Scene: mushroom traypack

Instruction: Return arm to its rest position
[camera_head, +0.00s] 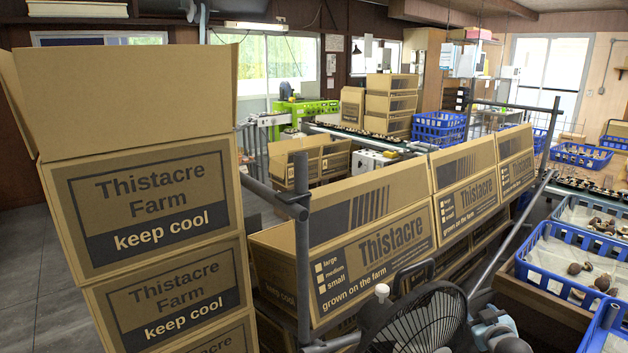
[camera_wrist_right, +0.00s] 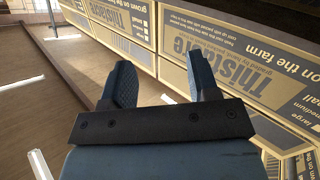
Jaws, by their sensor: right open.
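My right gripper (camera_wrist_right: 163,78) is open in the right wrist view, its two dark fingers spread apart with nothing between them. Printed cardboard boxes (camera_wrist_right: 250,65) lie beyond the fingers. In the head view, grey-blue parts of my right arm show at the lower right, beside a black fan. The fingers cannot be made out clearly there. My left gripper is not in view.
A stack of Thistacre Farm boxes (camera_head: 150,205) stands close at left. A row of boxes (camera_head: 375,245) sits behind a metal rail (camera_head: 303,240). The fan (camera_head: 425,322) is at bottom centre. A blue crate (camera_head: 560,262) holding mushrooms is at right.

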